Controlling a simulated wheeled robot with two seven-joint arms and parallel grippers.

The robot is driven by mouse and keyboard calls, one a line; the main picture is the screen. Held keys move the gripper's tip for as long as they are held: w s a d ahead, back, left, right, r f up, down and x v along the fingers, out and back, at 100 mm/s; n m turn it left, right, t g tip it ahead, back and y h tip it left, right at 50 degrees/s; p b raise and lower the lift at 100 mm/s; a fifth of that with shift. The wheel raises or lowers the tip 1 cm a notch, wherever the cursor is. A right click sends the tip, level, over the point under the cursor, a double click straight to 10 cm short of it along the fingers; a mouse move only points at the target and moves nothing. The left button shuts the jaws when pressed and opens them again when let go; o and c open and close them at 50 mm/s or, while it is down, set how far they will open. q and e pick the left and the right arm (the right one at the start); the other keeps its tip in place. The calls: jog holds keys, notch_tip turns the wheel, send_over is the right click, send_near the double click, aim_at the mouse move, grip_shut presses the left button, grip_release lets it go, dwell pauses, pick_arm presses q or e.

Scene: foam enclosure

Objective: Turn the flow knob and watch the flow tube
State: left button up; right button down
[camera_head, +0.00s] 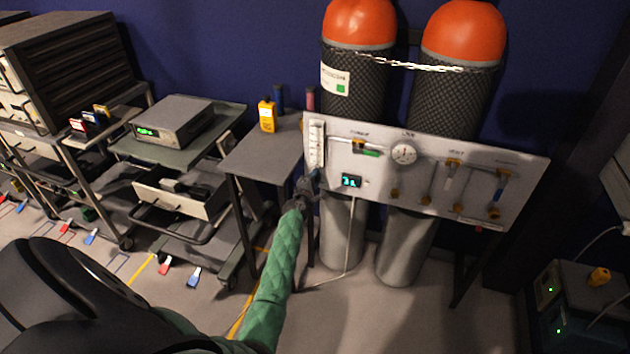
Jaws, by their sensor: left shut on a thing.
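The white gas panel (430,205) stands in front of two tall cylinders with orange tops. The flow tube (317,143) is a clear upright tube with a scale at the panel's left end. My left gripper (312,180) reaches up to the panel just below the flow tube, at the end of a green-sleeved arm. The gripper mostly hides the knob. The float level inside the tube is too small to read. My right gripper is out of view.
A small lit display (351,181) and a round gauge (404,153) sit on the panel, with several valves to their right. A grey table (262,160) with a yellow meter (267,115) stands left of the panel. Carts with instruments stand farther left.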

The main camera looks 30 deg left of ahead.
pick_arm(q)
jog(key=shift+s+f+n, duration=0.1)
jog(key=shift+n, duration=1.5)
jog(key=o, duration=0.9)
jog(key=shift+o, duration=0.2)
jog(key=v, duration=0.7)
jog(key=shift+s, duration=0.4)
